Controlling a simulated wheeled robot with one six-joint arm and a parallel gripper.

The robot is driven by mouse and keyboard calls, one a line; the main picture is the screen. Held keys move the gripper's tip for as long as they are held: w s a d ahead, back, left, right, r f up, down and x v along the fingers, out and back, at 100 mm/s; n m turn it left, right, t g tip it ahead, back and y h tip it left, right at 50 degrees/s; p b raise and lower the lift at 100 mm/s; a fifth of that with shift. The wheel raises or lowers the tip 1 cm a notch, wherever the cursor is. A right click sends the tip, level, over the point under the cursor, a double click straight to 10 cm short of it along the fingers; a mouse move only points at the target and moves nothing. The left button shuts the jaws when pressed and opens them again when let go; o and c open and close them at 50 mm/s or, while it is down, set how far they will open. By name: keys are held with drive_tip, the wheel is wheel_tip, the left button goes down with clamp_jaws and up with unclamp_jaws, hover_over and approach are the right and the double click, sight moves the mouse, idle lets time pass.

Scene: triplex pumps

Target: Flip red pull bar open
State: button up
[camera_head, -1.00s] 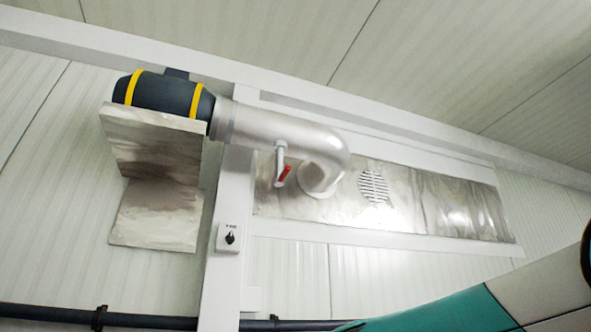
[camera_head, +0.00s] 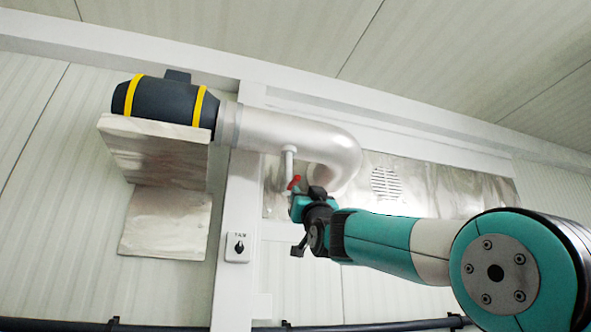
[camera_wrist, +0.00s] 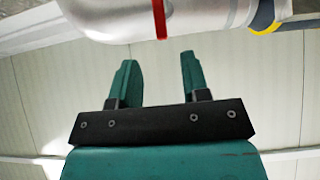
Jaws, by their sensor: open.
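The red pull bar (camera_head: 293,183) is a small lever at the lower end of a thin grey stem (camera_head: 289,160) hanging from the silver pipe (camera_head: 290,135). My gripper (camera_head: 299,203) is just below it in the head view and hides part of it. In the wrist view the red bar (camera_wrist: 159,18) is a narrow upright strip in front of the pale pipe (camera_wrist: 110,18). My open gripper (camera_wrist: 157,60) has its two teal fingers apart and empty. The bar lines up with the gap between them, beyond the fingertips, with no contact visible.
A dark motor with yellow bands (camera_head: 165,103) sits on a metal bracket (camera_head: 150,150) at the left. A switch box (camera_head: 238,247) is on the white post. A shiny metal panel (camera_head: 440,190) with a vent lies behind my arm. Free wall shows below.

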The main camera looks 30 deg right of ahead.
sight(297, 181)
drive_tip(key=p+x, duration=0.7)
drive_tip(key=x, duration=0.2)
drive_tip(key=shift+w+r, duration=0.15)
drive_tip(key=shift+r, duration=0.2)
drive_tip(key=shift+w+d+r+p, duration=0.2)
drive_tip(key=shift+w+r+p, duration=0.1)
drive_tip(key=shift+w+p, duration=0.25)
clamp_jaws()
